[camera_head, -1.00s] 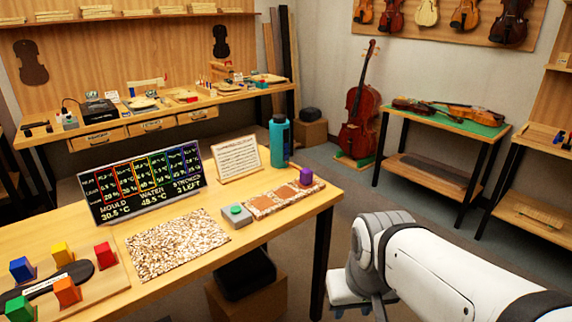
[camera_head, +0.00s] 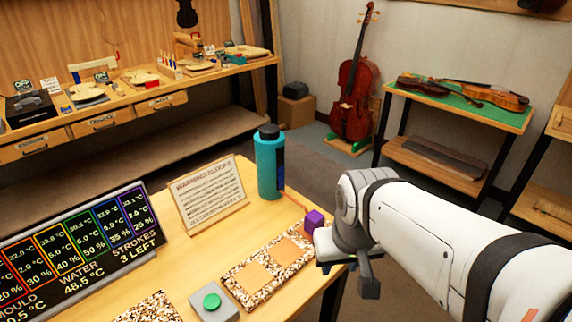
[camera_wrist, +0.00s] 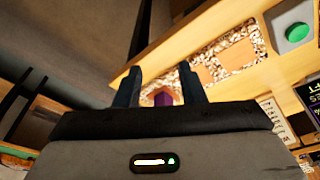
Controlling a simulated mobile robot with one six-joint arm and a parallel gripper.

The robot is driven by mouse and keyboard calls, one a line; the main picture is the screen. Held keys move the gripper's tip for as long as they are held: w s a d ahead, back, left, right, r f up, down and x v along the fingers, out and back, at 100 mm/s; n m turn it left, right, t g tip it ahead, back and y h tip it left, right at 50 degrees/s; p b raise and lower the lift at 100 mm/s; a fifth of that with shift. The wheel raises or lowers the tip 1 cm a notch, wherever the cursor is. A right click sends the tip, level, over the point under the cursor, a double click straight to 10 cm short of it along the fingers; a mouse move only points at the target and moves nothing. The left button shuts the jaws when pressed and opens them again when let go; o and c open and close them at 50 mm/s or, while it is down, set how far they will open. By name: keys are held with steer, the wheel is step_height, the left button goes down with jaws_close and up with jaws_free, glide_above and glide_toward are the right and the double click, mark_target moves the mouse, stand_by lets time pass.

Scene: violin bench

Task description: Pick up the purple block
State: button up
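The purple block (camera_head: 314,220) sits at the far right end of a speckled strip with orange squares (camera_head: 256,276), close to the bench's right edge. My gripper (camera_head: 345,265) is just right of the block in the head view, partly hiding that corner. In the wrist view the gripper (camera_wrist: 160,84) is open, its two dark fingers apart. The purple block (camera_wrist: 163,99) shows between them, near their base in the picture, partly hidden by the gripper body. I cannot tell whether the fingers touch it.
A teal bottle (camera_head: 269,163) stands just behind the block. A sign on a stand (camera_head: 207,193), a grey box with a green button (camera_head: 213,304) and a dark display board (camera_head: 80,250) are to the left. The floor right of the bench is open.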

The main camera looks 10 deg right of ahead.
steer(key=shift+w, duration=0.4)
steer(key=o, duration=0.3)
steer(key=shift+w+r, duration=0.25)
steer(key=shift+w, duration=0.2)
steer(key=shift+o, duration=1.3)
steer(key=w+r+m+g+p, duration=0.1)
steer(key=w+m+p, duration=0.3)
steer(key=w, duration=0.5)
steer(key=shift+d+m, duration=0.3)
steer(key=shift+m, duration=0.1)
steer(key=m+g+p, duration=0.2)
steer(key=m+p, duration=0.1)
steer(key=m, duration=0.2)
glide_above(315, 216)
steer(key=f, duration=0.4)
steer(key=shift+s+a+f, duration=0.1)
steer(key=shift+s+f, duration=0.05)
steer(key=shift+s, duration=0.25)
steer(key=shift+w+f+m, duration=0.35)
steer(key=shift+f+m, duration=0.15)
steer(key=shift+f, duration=0.05)
steer(key=shift+w+f+p, duration=0.1)
steer(key=shift+f+p, duration=0.85)
steer(key=shift+f, duration=2.75)
